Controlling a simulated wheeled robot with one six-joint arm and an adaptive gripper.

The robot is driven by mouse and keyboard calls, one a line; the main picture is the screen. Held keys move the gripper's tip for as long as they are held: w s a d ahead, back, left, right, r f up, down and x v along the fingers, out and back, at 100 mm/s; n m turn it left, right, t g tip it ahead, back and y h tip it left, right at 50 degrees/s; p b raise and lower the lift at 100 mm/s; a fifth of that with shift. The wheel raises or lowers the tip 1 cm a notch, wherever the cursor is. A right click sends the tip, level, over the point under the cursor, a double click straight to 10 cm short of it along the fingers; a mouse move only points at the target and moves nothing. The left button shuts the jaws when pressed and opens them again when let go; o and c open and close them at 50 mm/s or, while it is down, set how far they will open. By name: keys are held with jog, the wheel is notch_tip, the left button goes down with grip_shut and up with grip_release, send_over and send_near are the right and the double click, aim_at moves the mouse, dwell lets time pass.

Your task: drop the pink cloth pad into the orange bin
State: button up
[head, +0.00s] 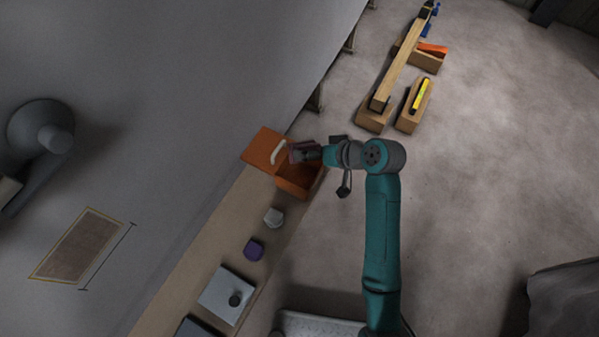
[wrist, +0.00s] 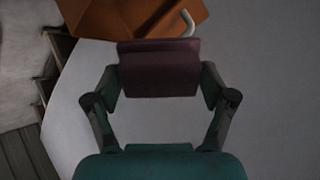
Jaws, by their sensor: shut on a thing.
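The pink cloth pad (wrist: 158,68) looks dark pink in the wrist view and sits between the two fingers of my gripper (wrist: 159,84). My gripper (head: 308,153) is shut on it. In the head view the pad (head: 296,152) shows small and dark at the gripper's end. The orange bin (head: 293,189) stands at the far end of the bench, with my gripper above or beside its opening. Its orange lid (head: 262,147) with a pale handle (head: 278,152) stands open on the left. The lid also shows in the wrist view (wrist: 125,18). The bin's inside is mostly hidden.
On the narrow bench (head: 190,250) are a grey nut-like piece (head: 273,217), a purple piece (head: 254,249) and a pale plate with a dark knob (head: 226,294). A grey wall or hull runs along the left. Wooden blocks (head: 414,105) and a beam lie on the floor beyond.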

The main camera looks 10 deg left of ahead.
jog(key=shift+f, duration=1.25)
jog(key=o, duration=0.9)
jog(key=shift+d, duration=0.1)
jog(key=v, duration=1.2)
